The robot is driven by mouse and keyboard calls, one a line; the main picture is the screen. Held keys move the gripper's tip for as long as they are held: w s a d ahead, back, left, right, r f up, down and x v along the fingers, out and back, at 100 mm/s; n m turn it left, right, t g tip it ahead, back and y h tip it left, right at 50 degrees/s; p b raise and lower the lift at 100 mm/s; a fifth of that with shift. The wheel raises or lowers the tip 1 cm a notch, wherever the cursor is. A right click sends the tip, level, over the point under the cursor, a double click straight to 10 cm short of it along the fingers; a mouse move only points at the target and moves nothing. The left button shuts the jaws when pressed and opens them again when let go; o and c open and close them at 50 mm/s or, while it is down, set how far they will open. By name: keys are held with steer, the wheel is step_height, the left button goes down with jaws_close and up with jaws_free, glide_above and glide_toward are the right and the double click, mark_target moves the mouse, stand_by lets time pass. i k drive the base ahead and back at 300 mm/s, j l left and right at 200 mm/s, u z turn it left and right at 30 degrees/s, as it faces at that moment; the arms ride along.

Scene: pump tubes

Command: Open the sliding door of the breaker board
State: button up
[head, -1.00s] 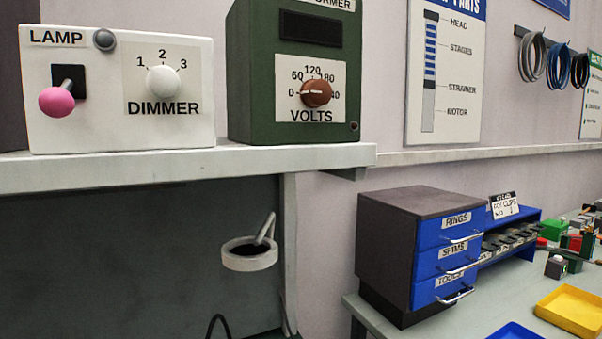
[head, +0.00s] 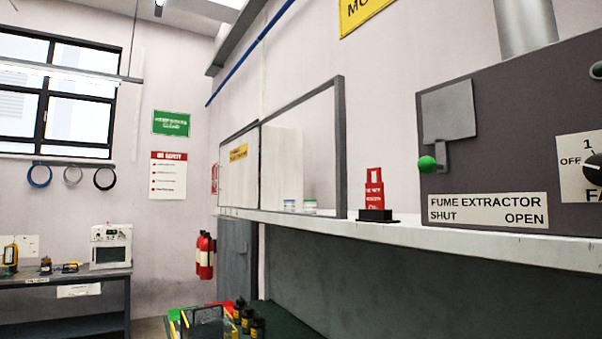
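No board marked as a breaker board can be made out in the head view. A grey-framed cabinet (head: 340,150) stands on the long shelf in the middle. I cannot tell whether this is the breaker board or whether the panel slides. My gripper is not in view.
A fume extractor box (head: 500,150) with a green-knobbed lever (head: 428,163) is at right on the shelf (head: 450,238). A red block-like item (head: 374,190) stands beside it. Black-capped bottles (head: 250,320) stand below; a side table (head: 60,283) and fire extinguisher (head: 205,255) are at left.

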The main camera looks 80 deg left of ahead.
mark_target(239, 172)
steer(key=u, duration=2.95)
steer(key=i+j+u, duration=0.2)
steer(key=i+u, duration=0.15)
steer(key=i, duration=0.15)
steer(key=i+j+u, duration=0.1)
steer(key=i+u, duration=0.25)
steer(key=i, duration=2.1)
steer(key=j+u, duration=0.05)
